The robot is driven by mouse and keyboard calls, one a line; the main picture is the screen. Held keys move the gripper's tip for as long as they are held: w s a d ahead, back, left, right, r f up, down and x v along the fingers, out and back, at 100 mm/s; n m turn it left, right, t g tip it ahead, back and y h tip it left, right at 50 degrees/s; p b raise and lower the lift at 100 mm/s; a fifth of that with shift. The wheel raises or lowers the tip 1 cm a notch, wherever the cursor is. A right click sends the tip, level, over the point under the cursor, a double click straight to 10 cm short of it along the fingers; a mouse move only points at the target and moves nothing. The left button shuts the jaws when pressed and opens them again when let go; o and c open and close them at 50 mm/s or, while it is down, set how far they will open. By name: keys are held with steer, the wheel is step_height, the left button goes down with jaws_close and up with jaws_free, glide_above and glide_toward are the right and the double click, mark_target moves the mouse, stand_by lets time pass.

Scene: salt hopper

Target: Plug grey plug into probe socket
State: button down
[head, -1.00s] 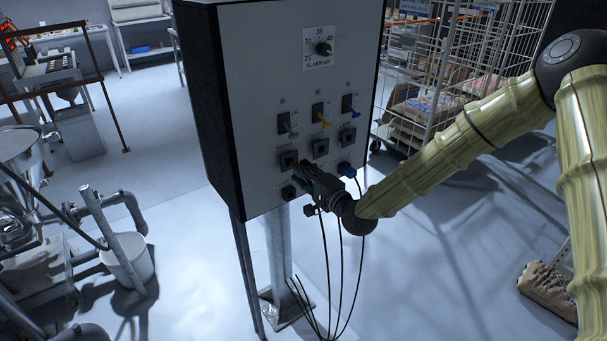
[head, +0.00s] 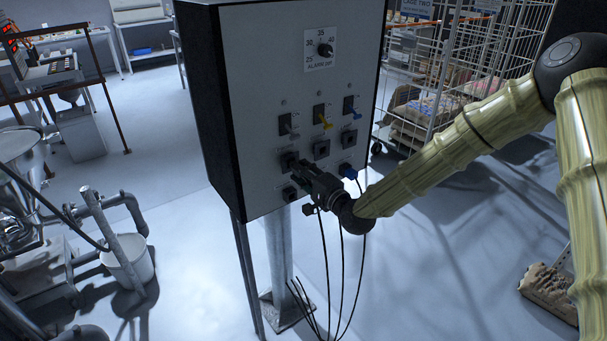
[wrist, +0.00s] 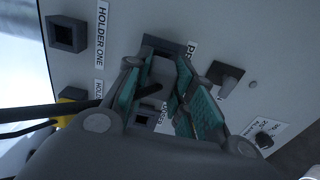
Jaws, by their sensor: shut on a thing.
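My gripper (head: 300,172) is at the lower left of the grey panel (head: 255,60), shut on a grey plug (wrist: 161,75). The plug sits between the green-lined fingers in the wrist view, with a dark cable leaving it. Its front end is at the dark square probe socket (wrist: 163,45), beside a partly covered label starting with "PR". It looks lined up with the opening; I cannot tell how deep it is. In the head view the gripper hides the plug and covers part of the socket (head: 289,158).
The square holder one (wrist: 66,34) is empty. A yellow plug (wrist: 72,97) is in the neighbouring holder, and a blue plug (head: 347,171) at the panel's lower right. Lever switches (head: 287,124) stand above the sockets. Black cables (head: 340,265) hang below.

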steer(key=shift+b+x, duration=0.45)
steer(key=shift+x, duration=0.75)
stand_by(0.5)
steer(key=c, duration=1.1)
jaws_free()
steer(key=shift+c, duration=0.2)
steer(key=shift+o, duration=0.4)
steer(key=o, duration=0.4)
steer(key=shift+s, duration=0.1)
steer(key=shift+v, duration=2.95)
steer(key=shift+d, duration=0.1)
steer(key=v, duration=1.2)
